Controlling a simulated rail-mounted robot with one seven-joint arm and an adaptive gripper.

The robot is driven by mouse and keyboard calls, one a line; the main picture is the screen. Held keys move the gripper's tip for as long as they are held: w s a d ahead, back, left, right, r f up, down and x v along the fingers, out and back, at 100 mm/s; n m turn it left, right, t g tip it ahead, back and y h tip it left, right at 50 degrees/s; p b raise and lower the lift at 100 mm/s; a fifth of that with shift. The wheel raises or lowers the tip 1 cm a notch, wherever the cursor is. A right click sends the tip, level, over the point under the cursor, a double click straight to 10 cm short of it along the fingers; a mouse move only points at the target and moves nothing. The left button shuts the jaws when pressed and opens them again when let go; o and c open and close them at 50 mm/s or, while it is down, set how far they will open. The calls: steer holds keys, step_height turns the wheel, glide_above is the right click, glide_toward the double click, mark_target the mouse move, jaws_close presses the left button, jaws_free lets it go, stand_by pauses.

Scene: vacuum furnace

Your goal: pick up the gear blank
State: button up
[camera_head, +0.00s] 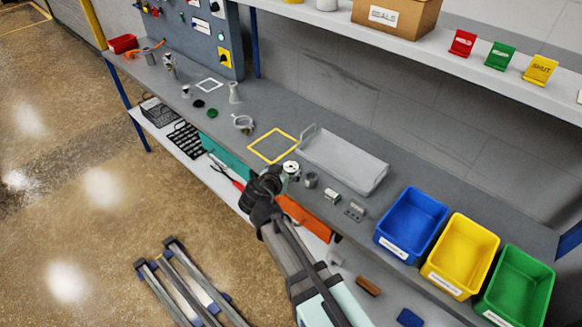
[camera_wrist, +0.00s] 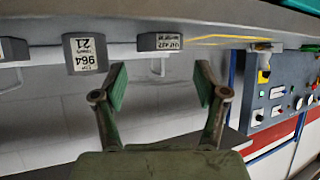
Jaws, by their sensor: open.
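A small round metallic part (camera_head: 291,168), which looks like the gear blank, stands on the grey bench (camera_head: 232,120) just beyond my gripper (camera_head: 276,176) in the head view. The wrist view is upside down, with the bench along the top. There my gripper (camera_wrist: 161,78) is open and empty, its two fingers apart. A small grey labelled part (camera_wrist: 160,42), probably the same one, shows in the gap between the fingers, farther off. I cannot make out teeth or a bore. My gripper hides some of the bench's front edge in the head view.
A grey cylinder (camera_head: 311,181) and two small blocks (camera_head: 332,197) (camera_head: 355,211) stand in a row to the right. A yellow outlined square (camera_head: 272,146) looks empty. Blue (camera_head: 411,222), yellow and green bins stand farther right.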

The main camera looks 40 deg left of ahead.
mark_target(291, 167)
steer(key=p+x, duration=0.2)
steer(key=x, duration=0.2)
steer(key=shift+a+r, duration=0.1)
steer(key=shift+w+f+p, duration=0.3)
steer(key=shift+w+f, duration=0.05)
steer(key=shift+w, duration=0.05)
steer(key=c, duration=1.3)
steer(key=shift+r, duration=0.1)
